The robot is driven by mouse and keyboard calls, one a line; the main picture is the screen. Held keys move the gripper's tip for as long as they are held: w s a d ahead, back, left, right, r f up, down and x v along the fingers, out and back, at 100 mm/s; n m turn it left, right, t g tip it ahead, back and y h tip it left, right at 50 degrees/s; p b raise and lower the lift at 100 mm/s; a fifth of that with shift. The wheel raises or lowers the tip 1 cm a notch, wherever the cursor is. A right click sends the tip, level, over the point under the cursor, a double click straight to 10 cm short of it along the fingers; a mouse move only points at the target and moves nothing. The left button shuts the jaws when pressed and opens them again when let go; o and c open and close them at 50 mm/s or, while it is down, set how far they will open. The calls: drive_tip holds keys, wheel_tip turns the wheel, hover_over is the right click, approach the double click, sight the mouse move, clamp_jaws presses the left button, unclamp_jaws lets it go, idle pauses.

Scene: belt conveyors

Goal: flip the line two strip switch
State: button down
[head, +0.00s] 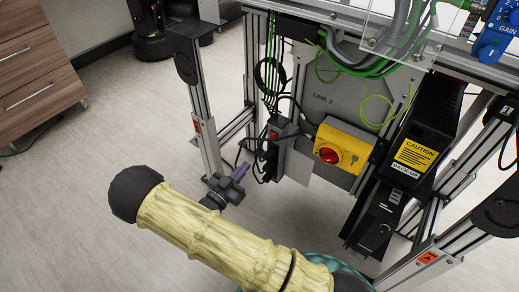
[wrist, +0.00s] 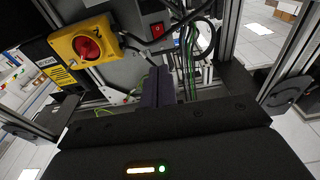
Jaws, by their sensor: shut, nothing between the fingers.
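The line two panel (head: 345,85) carries a printed "LINE 2" label. A grey power strip (head: 277,145) hangs upright at its left edge, with a small red strip switch (head: 273,134) near its top and black plugs below. In the wrist view the red switch (wrist: 157,30) shows ahead, above the fingertips. Which way it is flipped is too small to tell. My gripper (head: 241,171) is shut and empty, with purple fingers, to the left of and lower than the switch in the head view. The fingers (wrist: 157,75) also show in the wrist view, apart from the switch.
A yellow box with a red rotary knob (head: 329,155) sits right of the strip. Black and green cables (head: 270,80) hang around and above the strip. A metal frame post (head: 205,110) stands to the left. A black unit with a caution label (head: 416,155) stands at right.

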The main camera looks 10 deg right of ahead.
sight(273, 134)
drive_tip(key=b+x, duration=0.2)
drive_tip(key=x, duration=0.4)
drive_tip(key=b+x, duration=0.2)
drive_tip(key=x, duration=0.4)
drive_tip(key=shift+w+d+f, duration=0.2)
drive_tip(key=shift+w+d, duration=0.1)
drive_tip(key=shift+w+d+r, duration=0.2)
drive_tip(key=shift+w+d, duration=0.1)
drive_tip(key=shift+d, duration=0.1)
drive_tip(key=shift+r, duration=0.15)
drive_tip(key=shift+w+d+r+g+y+p, duration=0.2)
drive_tip(key=shift+r+g+y+p, duration=0.1)
drive_tip(key=shift+p, duration=0.65)
drive_tip(key=shift+f, duration=0.2)
